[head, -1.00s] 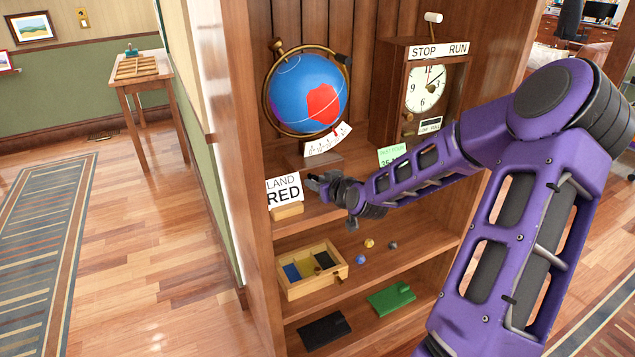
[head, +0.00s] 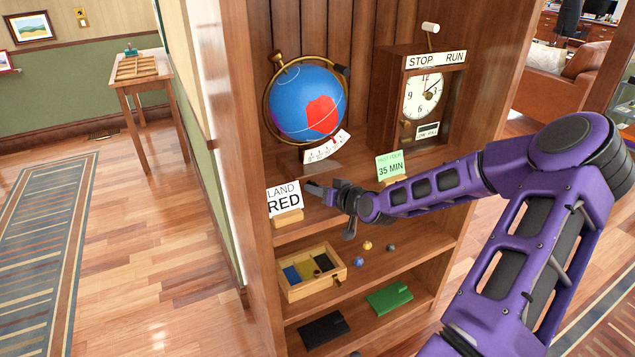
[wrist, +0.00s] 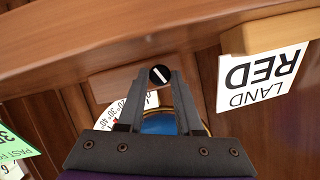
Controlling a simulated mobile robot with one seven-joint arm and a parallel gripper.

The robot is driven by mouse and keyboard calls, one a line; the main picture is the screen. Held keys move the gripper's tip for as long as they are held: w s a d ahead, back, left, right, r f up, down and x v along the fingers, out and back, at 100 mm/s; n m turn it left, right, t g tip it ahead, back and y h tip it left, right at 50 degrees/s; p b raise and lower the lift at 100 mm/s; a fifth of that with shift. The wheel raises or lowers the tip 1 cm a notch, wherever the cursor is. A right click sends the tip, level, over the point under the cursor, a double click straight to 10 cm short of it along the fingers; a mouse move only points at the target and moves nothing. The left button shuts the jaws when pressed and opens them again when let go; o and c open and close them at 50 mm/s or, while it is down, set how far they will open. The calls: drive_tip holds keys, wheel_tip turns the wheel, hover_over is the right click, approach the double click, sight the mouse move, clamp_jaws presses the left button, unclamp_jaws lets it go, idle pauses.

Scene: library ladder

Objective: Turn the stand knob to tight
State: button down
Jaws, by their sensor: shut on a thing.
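The stand knob (wrist: 159,75) is a small round black knob with a white line across its face. It sits on the front of the globe's wooden stand (wrist: 112,84). My gripper (wrist: 157,82) has one fingertip on each side of the knob and is shut on it. The white line lies slantwise in the wrist view. In the head view my gripper (head: 312,188) is at the shelf below the blue globe (head: 300,98), and the knob is too hidden to make out. No tight or loose mark can be read.
A "LAND RED" card (head: 284,199) stands close left of my gripper. A green "35 MIN" card (head: 390,166) stands to the right, below a clock (head: 423,95). The white scale (head: 328,147) hangs under the globe. A divided tray (head: 312,274) is on the shelf below.

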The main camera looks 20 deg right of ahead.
drive_tip(key=shift+d+m+y+p, duration=0.15)
drive_tip(key=shift+m+y+p, duration=0.35)
drive_tip(key=shift+m, duration=0.4)
drive_tip(key=shift+f+m+y, duration=0.1)
drive_tip(key=shift+m+y, duration=0.5)
drive_tip(key=shift+m, duration=0.2)
drive_tip(key=shift+t, duration=0.3)
drive_tip(key=c, duration=0.6)
unclamp_jaws()
drive_tip(key=shift+f, duration=0.1)
